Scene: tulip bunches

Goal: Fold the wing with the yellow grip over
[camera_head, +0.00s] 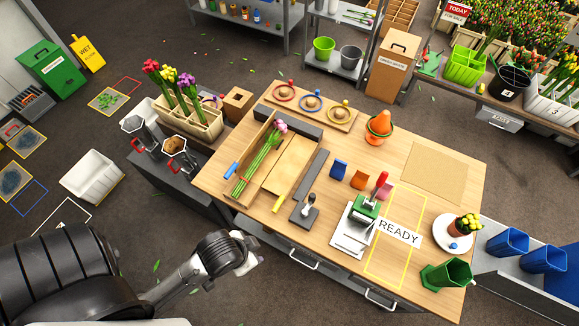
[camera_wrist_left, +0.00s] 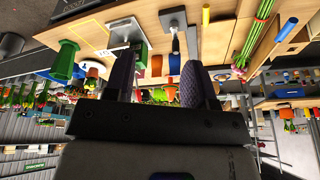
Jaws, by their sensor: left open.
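The wooden wing (camera_head: 292,162) with the yellow grip (camera_head: 277,204) appears to lie flat on the table, right of a tulip bunch (camera_head: 258,158). The yellow grip also shows in the left wrist view (camera_wrist_left: 206,15). A blue grip (camera_head: 231,170) sits left of the stems; it shows in the wrist view too (camera_wrist_left: 287,28). The tulips lie with pink heads toward the back. My left gripper (camera_head: 248,256) is off the table's front edge, short of the yellow grip and apart from it. In the wrist view its dark fingers (camera_wrist_left: 152,85) are open and empty. My right gripper is in neither view.
A dark bar (camera_head: 310,175) lies right of the wing. A tulip crate (camera_head: 190,115) is at the left.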

